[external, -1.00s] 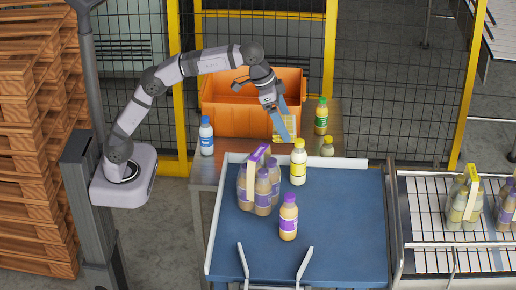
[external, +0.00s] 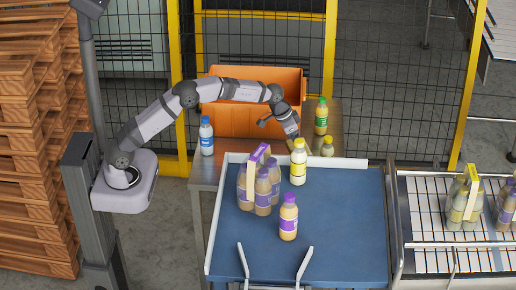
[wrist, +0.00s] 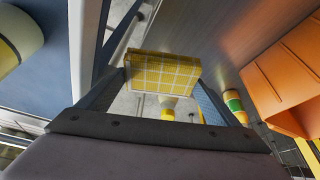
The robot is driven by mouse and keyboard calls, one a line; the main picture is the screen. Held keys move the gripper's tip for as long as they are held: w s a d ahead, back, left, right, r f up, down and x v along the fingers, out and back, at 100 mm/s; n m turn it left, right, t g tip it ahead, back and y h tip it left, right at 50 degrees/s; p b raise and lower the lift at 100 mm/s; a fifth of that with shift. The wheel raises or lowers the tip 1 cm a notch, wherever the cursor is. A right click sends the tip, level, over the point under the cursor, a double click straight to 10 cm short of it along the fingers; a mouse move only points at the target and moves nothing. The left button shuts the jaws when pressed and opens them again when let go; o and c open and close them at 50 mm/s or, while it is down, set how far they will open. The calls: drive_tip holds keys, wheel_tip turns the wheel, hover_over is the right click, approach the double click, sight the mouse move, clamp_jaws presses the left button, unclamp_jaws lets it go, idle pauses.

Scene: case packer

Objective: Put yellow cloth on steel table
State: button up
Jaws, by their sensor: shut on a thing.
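In the external view the cloth is hidden behind my gripper and the bottle. The steel table (external: 232,146) lies behind the blue surface; it also shows in the wrist view (wrist: 205,45). I cannot tell whether the cloth touches the table.
An orange bin (external: 240,117) stands at the back of the table. A blue-labelled bottle (external: 206,137), a green bottle (external: 321,117) and a small bottle (external: 327,147) stand around.

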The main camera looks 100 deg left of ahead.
wheel_tip(320, 180, down, 7)
drive_tip(key=s+a, duration=0.1)
drive_tip(key=a, duration=0.1)
drive_tip(key=shift+s+a+n+b, duration=0.2)
drive_tip(key=shift+n+b, duration=0.15)
drive_tip(key=shift+n, duration=0.05)
drive_tip(key=shift+f+b, duration=2.05)
drive_tip(key=shift+f, duration=1.3)
drive_tip(key=shift+f+b, duration=0.45)
drive_tip(key=shift+f, duration=0.15)
drive_tip(key=o, duration=1)
drive_tip(key=shift+b+v, duration=1.45)
drive_tip(key=shift+v, duration=2.2)
drive_tip(key=shift+d, duration=0.1)
